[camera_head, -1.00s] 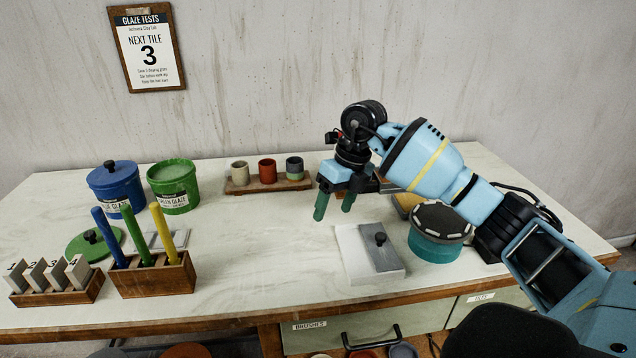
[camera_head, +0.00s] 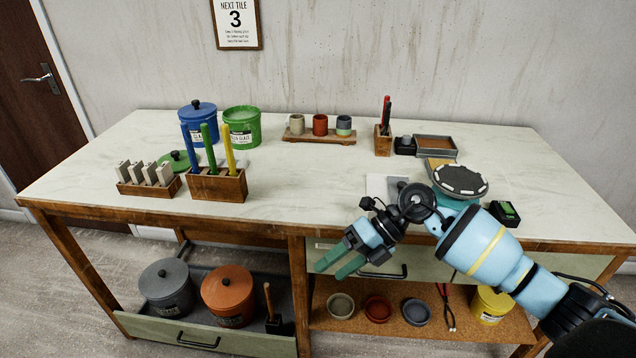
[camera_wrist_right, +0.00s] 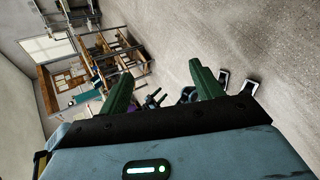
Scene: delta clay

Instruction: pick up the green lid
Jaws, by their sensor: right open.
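The green lid (camera_head: 176,161) lies on the table at the left, with a dark knob on top. It is partly hidden behind the tile rack (camera_head: 168,188) and the brush holder (camera_head: 222,188). The green glaze bucket (camera_head: 241,117) stands behind it without a lid. My right gripper (camera_head: 336,266) is open and empty, in front of the table's front edge and well to the right of the lid. In the right wrist view its green fingers (camera_wrist_right: 162,88) are wide apart with nothing between them; the lid cannot be made out there. My left gripper is not in view.
A blue lidded bucket (camera_head: 198,123) stands left of the green one. Upright blue, green and yellow handles rise from the brush holder beside the lid. A cup tray (camera_head: 319,137) is at the back. Below, an open drawer (camera_head: 170,331) holds grey and orange buckets. The table middle is clear.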

